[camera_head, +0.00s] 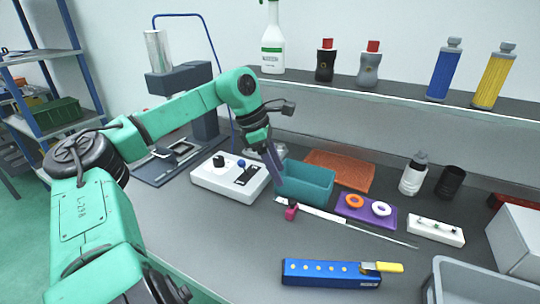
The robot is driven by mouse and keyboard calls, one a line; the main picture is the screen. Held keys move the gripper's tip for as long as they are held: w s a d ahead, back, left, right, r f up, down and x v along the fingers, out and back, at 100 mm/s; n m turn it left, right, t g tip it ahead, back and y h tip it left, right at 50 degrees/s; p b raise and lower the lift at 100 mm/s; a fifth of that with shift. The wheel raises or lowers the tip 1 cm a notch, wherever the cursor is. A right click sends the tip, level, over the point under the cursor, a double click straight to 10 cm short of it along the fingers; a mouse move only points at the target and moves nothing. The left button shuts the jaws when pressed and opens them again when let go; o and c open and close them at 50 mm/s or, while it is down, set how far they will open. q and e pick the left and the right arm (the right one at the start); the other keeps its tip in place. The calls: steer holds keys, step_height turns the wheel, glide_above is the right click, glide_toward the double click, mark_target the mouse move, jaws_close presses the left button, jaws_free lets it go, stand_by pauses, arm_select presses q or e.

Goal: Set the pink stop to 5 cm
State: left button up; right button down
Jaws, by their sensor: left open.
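The pink stop (291,211) is a small block sitting on a long thin rule near its left end. The rule (325,215) has a white left part and narrows to a thin grey strip toward the right. Its scale marks are too small to read. My left gripper (275,172) is open and points down above and behind the stop, at the left end of a teal bin. It is apart from the stop, and its fingers partly cover the bin's left side. My right gripper is not in view.
The teal bin (308,182) stands behind the rule, with a white control box (229,181) to its left. A purple tray (365,214) with orange and white rings lies to the right. A blue block (330,273) with a yellow end lies in front. The bench between is clear.

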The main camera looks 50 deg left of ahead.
arm_select(q)
steer(key=v, duration=0.5)
steer(key=shift+a+r, duration=0.1)
steer(key=shift+r, duration=0.15)
